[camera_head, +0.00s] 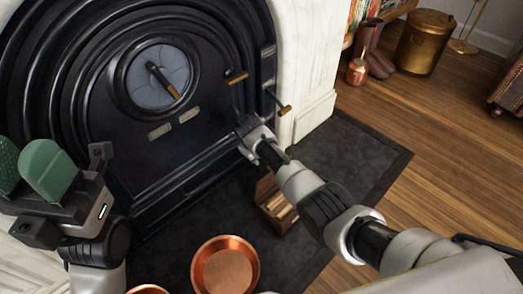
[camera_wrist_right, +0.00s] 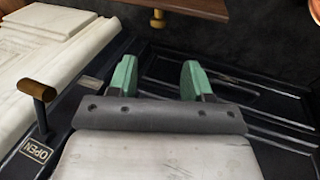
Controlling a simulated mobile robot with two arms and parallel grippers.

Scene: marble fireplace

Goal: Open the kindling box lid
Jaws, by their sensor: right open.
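The kindling box (camera_head: 268,190) is a small brown wooden box on the dark hearth, partly hidden behind my right arm. Pale sticks (camera_head: 281,211) show in its open top, and a brown panel stands at its stove side. In the right wrist view a dark brown wooden panel with a brass knob (camera_wrist_right: 157,18) shows at the top edge, beyond the fingers. My right gripper (camera_wrist_right: 158,75) is open and empty, in front of the black stove and apart from the panel. My left gripper (camera_head: 24,168) is open and empty at the left.
The black stove door (camera_head: 110,100) has brass-tipped handles; a lever by an OPEN label (camera_wrist_right: 37,152) is near my right gripper. A copper bowl (camera_head: 225,268) stands on the hearth. A brass bucket (camera_head: 424,42) and boots are at the back right. The wooden floor at right is clear.

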